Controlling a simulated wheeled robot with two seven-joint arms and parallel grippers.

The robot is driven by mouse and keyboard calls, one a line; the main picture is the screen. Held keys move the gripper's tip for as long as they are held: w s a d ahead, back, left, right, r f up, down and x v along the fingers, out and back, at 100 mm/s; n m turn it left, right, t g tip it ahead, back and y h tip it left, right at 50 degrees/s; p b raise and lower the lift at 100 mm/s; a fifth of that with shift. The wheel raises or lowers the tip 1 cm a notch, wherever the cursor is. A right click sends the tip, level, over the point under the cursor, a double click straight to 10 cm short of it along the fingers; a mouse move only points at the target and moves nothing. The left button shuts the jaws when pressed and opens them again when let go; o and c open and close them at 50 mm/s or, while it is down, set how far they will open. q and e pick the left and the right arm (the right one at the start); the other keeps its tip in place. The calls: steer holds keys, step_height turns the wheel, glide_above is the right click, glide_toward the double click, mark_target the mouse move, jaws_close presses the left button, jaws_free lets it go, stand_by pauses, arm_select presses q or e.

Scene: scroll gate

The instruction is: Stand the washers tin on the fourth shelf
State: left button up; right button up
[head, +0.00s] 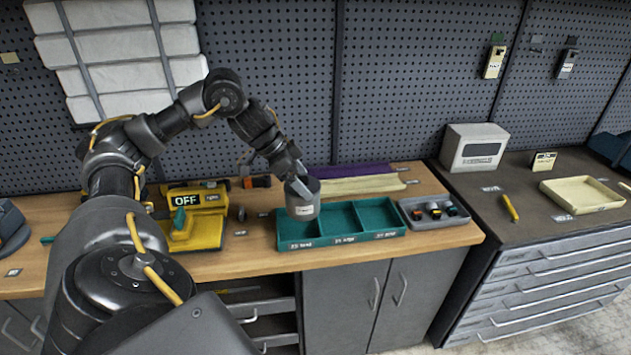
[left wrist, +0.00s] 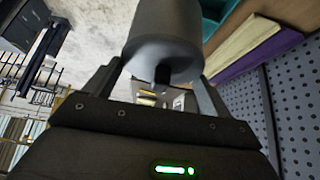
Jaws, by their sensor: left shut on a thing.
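A grey cylindrical tin (head: 303,205) with a small pale label is held by my left gripper (head: 300,182). I cannot read the label, so I cannot confirm it is the washers tin. It looks upright in the head view, over or in the left compartment of the green tray (head: 345,241); the gap beneath is unclear. In the left wrist view the tin (left wrist: 163,45) sits between the fingers of my left gripper (left wrist: 163,80). My right gripper is not in view. No shelf clearly marked as the fourth shows.
A yellow device marked OFF (head: 192,232) stands left of the tray. A grey tray with small parts (head: 432,224) is at its right. A dark cabinet top holds a white box (head: 473,149) and a cream tray (head: 582,208). The pegboard (head: 420,80) rises behind.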

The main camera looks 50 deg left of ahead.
arm_select(q)
steer(key=shift+s+r, duration=0.2)
steer(key=shift+s, duration=0.1)
